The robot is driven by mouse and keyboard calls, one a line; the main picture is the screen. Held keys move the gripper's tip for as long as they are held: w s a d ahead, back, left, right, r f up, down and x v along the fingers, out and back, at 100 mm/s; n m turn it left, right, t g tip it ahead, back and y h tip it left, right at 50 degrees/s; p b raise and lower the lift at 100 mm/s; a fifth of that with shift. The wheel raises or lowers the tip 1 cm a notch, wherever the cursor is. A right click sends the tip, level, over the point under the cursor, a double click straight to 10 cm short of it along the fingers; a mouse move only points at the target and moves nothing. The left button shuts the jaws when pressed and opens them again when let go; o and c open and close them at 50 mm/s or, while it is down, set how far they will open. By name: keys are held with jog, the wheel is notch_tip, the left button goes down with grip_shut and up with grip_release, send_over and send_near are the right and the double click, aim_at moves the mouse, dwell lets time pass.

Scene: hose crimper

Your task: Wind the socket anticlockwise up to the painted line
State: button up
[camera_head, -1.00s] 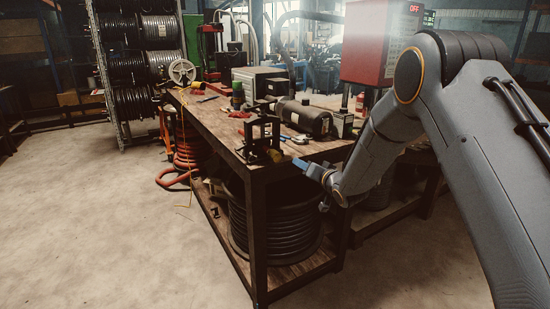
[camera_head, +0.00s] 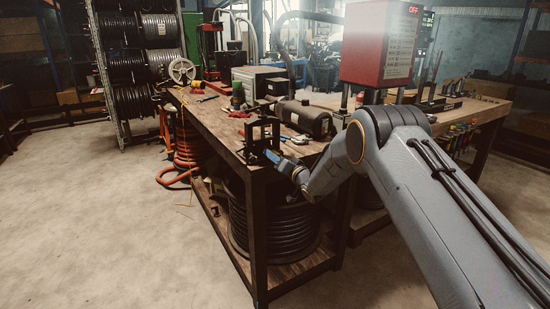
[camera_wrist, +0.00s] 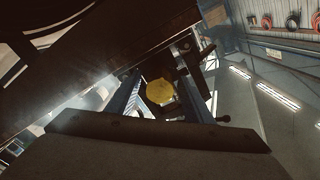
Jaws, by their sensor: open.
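A black frame (camera_head: 263,130) stands on the near corner of the wooden bench. My gripper (camera_head: 271,156), with blue fingers, is at the front of this frame. In the wrist view, a yellow many-sided face (camera_wrist: 160,92), apparently the socket, shows between the fingers of my gripper (camera_wrist: 163,78). The fingers stand apart on either side of it, and I cannot tell whether either touches it. In the head view my gripper and the frame hide the socket. I cannot make out a painted line in either view.
The bench top (camera_head: 213,114) also carries a dark cylinder (camera_head: 305,118) and a grey box (camera_head: 260,80) behind the frame. A red machine (camera_head: 380,44) stands to the right. A black hose coil (camera_head: 273,228) lies on the lower shelf.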

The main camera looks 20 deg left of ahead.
jog(key=shift+w+a, duration=0.1)
jog(key=c, duration=1)
jog(key=shift+c, duration=0.2)
jog(key=shift+b, duration=0.35)
